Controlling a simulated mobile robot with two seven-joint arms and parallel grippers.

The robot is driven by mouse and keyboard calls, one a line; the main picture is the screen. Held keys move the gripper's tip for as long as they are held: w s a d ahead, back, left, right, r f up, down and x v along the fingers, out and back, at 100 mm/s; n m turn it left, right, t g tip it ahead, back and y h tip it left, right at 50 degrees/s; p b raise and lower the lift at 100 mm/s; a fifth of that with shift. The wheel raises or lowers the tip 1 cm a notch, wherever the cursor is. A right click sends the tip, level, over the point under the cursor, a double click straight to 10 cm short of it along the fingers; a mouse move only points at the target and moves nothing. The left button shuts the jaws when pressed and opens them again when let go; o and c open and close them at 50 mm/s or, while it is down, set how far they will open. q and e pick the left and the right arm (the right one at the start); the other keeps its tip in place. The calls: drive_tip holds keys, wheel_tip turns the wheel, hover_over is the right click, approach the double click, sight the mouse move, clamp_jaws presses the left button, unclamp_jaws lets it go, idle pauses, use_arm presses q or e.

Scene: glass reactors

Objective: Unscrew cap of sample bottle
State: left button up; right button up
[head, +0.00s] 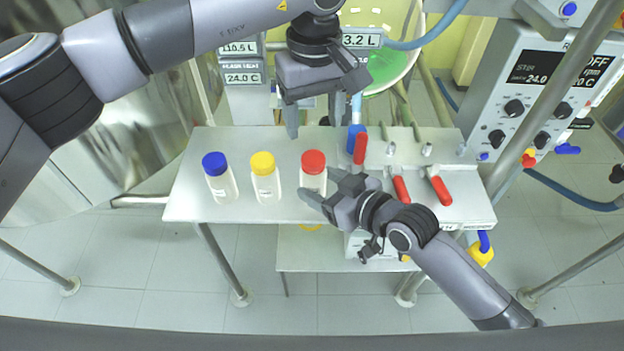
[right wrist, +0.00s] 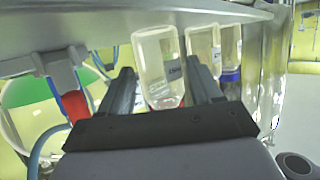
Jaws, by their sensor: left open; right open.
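The red-capped sample bottle (head: 313,182) stands upright on a metal shelf (head: 240,140), at the right end of a row with a yellow-capped bottle (head: 265,185) and a blue-capped bottle (head: 222,185). My right gripper (head: 322,186) is open at the red-capped bottle's body, one finger on its near side and one on its right. My left gripper (head: 313,118) is open and empty, pointing down behind the red cap.
Red-handled valves (head: 400,188) and a blue fitting (head: 356,138) sit close to the right of the bottles. A control box (head: 530,85) with knobs stands at the right. Displays and a green-lined vessel (head: 388,68) are behind. The shelf left of the blue-capped bottle is mostly clear.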

sight(313, 158)
drive_tip(key=shift+x, duration=2.3)
clamp_jaws()
use_arm(q)
drive_tip(key=n, duration=0.4)
drive_tip(key=shift+f, duration=0.1)
drive_tip(key=shift+n, duration=0.3)
drive_tip(key=shift+f, duration=3.95)
drive_tip(key=c, duration=1.1)
drive_tip(key=shift+o, duration=0.2)
drive_tip(key=shift+n, duration=1.7)
